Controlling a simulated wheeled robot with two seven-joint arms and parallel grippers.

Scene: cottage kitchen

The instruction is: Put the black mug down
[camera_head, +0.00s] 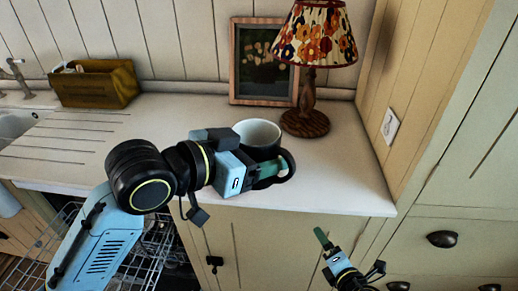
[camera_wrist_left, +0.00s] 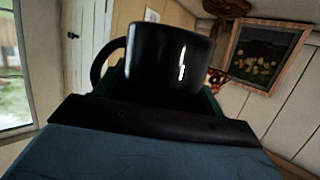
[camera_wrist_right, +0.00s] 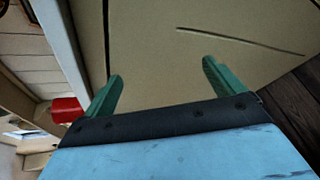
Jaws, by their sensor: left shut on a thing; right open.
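The black mug (camera_head: 268,150) has a pale inside and shows in the head view at the right part of the countertop (camera_head: 335,180), its handle toward the lower right. My left gripper (camera_head: 262,172) is shut on the mug from the near side. In the left wrist view the mug (camera_wrist_left: 168,58) sits between the green fingers, with its handle at the left. Whether the mug's base touches the countertop is hidden by the gripper. My right gripper (camera_wrist_right: 160,85) is open and empty, low in front of the cabinet doors; it also shows in the head view (camera_head: 328,245).
A lamp (camera_head: 306,95) with a floral shade stands just behind the mug, beside a framed picture (camera_head: 262,62). A wooden box (camera_head: 95,84) stands at the back left near the sink (camera_head: 15,122). A dishwasher rack (camera_head: 160,245) is pulled out below. The counter's right end is clear.

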